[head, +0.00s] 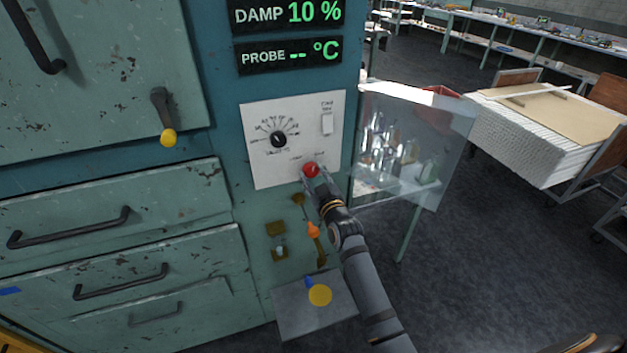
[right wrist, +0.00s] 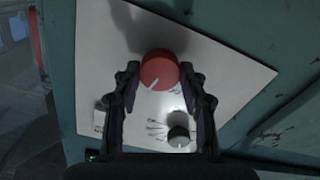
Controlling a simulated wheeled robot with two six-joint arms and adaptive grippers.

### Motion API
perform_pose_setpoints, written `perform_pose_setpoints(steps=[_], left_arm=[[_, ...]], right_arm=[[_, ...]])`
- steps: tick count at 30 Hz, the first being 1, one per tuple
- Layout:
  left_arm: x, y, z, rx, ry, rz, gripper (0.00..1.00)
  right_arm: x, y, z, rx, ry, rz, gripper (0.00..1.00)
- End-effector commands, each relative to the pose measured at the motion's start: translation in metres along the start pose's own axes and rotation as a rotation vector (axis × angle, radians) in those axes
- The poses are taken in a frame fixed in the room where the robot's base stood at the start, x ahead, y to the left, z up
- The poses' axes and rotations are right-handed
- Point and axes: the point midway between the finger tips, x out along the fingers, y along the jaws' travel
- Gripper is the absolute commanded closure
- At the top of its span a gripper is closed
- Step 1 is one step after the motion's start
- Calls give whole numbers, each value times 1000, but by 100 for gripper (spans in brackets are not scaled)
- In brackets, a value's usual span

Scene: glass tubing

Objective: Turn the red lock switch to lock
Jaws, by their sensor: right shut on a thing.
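The red lock switch (head: 311,170) is a round red knob low on the white control panel (head: 262,172) of the teal cabinet. My right gripper (head: 315,177) reaches it from below right in the head view. In the right wrist view the red knob (right wrist: 159,70) sits between the two fingertips of my right gripper (right wrist: 160,82), which are shut on its sides. A pale mark shows on the knob's lower part there. The labels near the knob are too small to read in the head view. My left gripper is not in view.
A black dial (head: 278,139) and a white rocker switch (head: 327,124) share the panel. An orange-handled tool (head: 314,230) hangs below. A grey shelf (head: 300,318) juts out underneath. A glass case (head: 415,140) stands close to the right of the panel.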

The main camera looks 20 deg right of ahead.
Motion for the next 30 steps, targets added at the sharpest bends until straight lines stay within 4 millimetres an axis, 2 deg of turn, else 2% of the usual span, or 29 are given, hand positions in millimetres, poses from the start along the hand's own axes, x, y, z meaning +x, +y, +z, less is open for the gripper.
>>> perform_pose_setpoints(steps=[1, 12, 30], left_arm=[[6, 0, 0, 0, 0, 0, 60], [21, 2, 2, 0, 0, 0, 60], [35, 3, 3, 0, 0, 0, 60]], right_arm=[[0, -1, 3, -41, 0, 0, 89], [0, -1, 2, -392, -1, -1, 89], [0, -2, 2, -886, 0, -1, 89]])
